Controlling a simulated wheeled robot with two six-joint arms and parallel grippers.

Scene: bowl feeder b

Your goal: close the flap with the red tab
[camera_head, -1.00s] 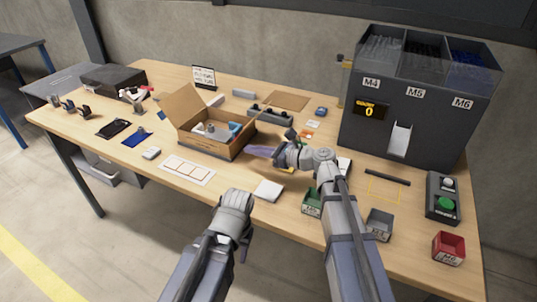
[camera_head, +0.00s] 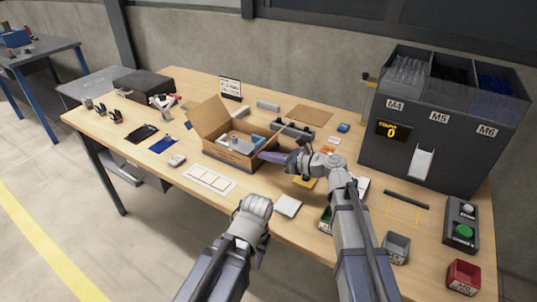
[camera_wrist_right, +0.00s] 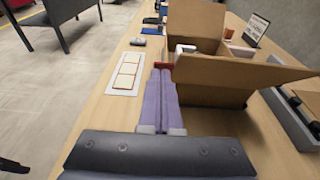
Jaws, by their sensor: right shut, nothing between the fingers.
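An open cardboard box (camera_head: 228,153) stands on the workbench with items inside. A flap (camera_head: 209,115) stands raised at its left in the head view. In the right wrist view, another flap (camera_wrist_right: 235,73) sticks out open from the box's near side. A small red tab (camera_wrist_right: 162,66) shows at the fingertips, by that flap's left edge; I cannot tell whether they touch. My right gripper (camera_head: 266,156) is shut and empty, at the box's right end in the head view; its fingers also show in the right wrist view (camera_wrist_right: 162,80). My left gripper's fingers are hidden behind its wrist (camera_head: 254,208).
A white card with squares (camera_head: 209,180) and a white pad (camera_head: 288,206) lie in front of the box. A large dispenser (camera_head: 437,130) and small bins (camera_head: 396,248) are at the right.

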